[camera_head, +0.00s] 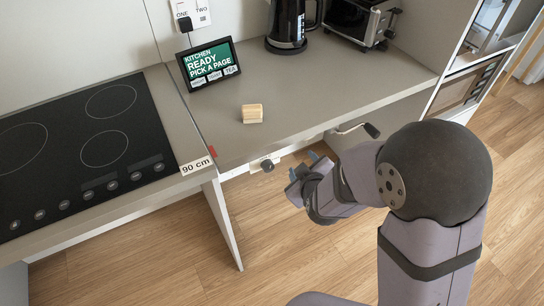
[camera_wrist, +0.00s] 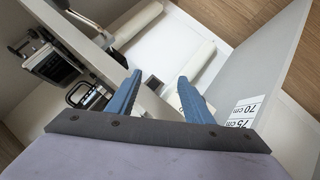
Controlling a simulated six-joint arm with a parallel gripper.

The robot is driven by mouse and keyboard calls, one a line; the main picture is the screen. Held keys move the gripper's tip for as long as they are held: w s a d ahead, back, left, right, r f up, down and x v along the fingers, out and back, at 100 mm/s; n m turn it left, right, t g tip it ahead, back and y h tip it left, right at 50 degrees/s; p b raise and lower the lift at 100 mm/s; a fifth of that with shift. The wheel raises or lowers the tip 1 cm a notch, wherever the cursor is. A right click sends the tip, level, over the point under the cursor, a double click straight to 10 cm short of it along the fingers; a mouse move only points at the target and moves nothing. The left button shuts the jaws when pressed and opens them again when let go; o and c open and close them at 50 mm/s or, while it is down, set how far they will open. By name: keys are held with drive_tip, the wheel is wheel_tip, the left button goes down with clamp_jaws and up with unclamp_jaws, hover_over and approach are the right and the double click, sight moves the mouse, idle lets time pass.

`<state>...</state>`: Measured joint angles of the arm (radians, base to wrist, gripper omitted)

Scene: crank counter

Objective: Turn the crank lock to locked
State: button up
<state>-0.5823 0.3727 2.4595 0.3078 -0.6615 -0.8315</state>
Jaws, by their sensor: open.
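A dark round knob (camera_head: 267,165) sits on a pale plate on the counter's front edge. A metal crank arm with a dark grip (camera_head: 372,131) sticks out of the same edge further right. I cannot tell for sure which of the two is the crank lock, and no lock marking is readable. My gripper (camera_head: 303,168) is open and empty, in front of the counter edge, between the knob and the crank grip. It appears apart from both. In the wrist view, its two blue fingers (camera_wrist: 160,97) are spread with a gap between them.
The counter (camera_head: 310,90) holds a small wooden block (camera_head: 252,113), a tablet (camera_head: 209,64), a kettle (camera_head: 287,25) and a toaster (camera_head: 362,20). A black hob (camera_head: 85,150) is at left. Wood floor is open below.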

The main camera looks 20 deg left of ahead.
drive_tip(key=s+d+f+g+h+p, duration=0.1)
drive_tip(key=s+d+f+g+p, duration=0.1)
drive_tip(key=s+d+f+p, duration=0.4)
drive_tip(key=m+t+y+b, duration=0.1)
drive_tip(key=m+y+b, duration=0.15)
drive_tip(key=y, duration=0.45)
approach(269, 169)
drive_tip(key=shift+w+a+m, duration=0.35)
drive_tip(key=shift+w+a, duration=0.05)
drive_tip(key=shift+w+a+f, duration=0.1)
drive_tip(key=shift+p+x, duration=0.95)
drive_tip(key=shift+x, duration=2.6)
drive_tip(key=shift+f, duration=0.1)
drive_tip(key=c, duration=1.1)
